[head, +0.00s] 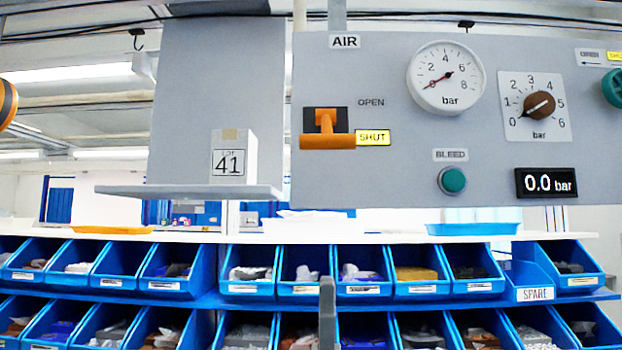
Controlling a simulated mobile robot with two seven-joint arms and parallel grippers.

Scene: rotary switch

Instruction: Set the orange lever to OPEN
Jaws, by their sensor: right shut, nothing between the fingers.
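The orange lever (327,141) is on the grey panel under the AIR label (345,41). Its wide handle is at the bottom of a dark plate, level with the yellow SHUT label (373,138). The grey OPEN label (371,102) is above and to the right of the handle. My right gripper (327,284) shows as a narrow grey upright shape at the bottom middle of the head view. It is shut and empty, below the lever and apart from it. My left gripper is not in view.
The panel also holds a round gauge (446,100), a brown knob (539,104), a green BLEED button (453,180) and a display (546,182) reading 0.0 bar. Blue bins (248,287) fill the lower part.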

